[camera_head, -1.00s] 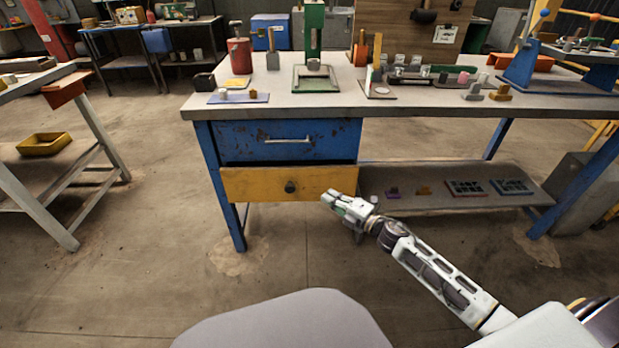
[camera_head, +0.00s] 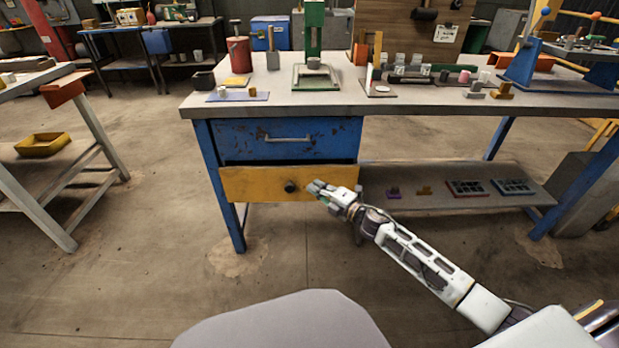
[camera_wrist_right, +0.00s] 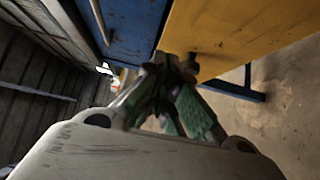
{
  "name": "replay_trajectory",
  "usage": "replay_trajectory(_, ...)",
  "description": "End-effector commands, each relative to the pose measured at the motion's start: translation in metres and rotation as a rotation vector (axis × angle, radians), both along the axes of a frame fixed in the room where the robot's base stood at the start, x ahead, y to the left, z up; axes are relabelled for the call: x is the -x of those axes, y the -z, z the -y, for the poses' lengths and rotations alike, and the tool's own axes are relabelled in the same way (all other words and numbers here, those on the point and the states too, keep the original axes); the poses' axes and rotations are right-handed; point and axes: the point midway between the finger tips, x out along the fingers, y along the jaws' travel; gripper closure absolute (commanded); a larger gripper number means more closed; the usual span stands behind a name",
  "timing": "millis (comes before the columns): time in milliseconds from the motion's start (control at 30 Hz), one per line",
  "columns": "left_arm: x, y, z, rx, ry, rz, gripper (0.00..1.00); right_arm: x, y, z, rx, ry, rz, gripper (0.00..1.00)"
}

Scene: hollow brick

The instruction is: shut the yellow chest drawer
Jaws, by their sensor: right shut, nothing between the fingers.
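The yellow drawer (camera_head: 262,185) sits under the blue drawer (camera_head: 290,140) at the left end of the workbench. Its front has a dark round knob (camera_head: 290,187) in the middle. My right gripper (camera_head: 314,187) is shut and empty, just right of the knob, in front of the drawer face. In the right wrist view the shut fingers (camera_wrist_right: 172,62) are at the edge of the yellow front (camera_wrist_right: 225,35); whether they touch it I cannot tell. My left gripper is not in view.
The workbench top (camera_head: 330,104) holds a green press (camera_head: 313,50), a red can (camera_head: 239,55) and small parts. A lower shelf (camera_head: 440,200) with small items lies right of the drawers. The floor in front is clear. A side table (camera_head: 90,125) stands at left.

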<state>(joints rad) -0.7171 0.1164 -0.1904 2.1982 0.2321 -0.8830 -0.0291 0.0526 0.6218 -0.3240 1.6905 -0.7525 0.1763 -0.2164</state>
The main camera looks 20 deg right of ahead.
Motion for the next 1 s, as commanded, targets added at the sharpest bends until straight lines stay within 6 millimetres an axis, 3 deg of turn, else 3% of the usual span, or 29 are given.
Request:
replay_trajectory(500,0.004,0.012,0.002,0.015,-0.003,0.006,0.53,-0.031,0.000,-0.017,0.000,-0.001,0.001,1.00)
replay_trajectory(1000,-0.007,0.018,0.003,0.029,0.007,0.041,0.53,-0.062,0.001,-0.007,0.001,0.000,0.000,1.00)
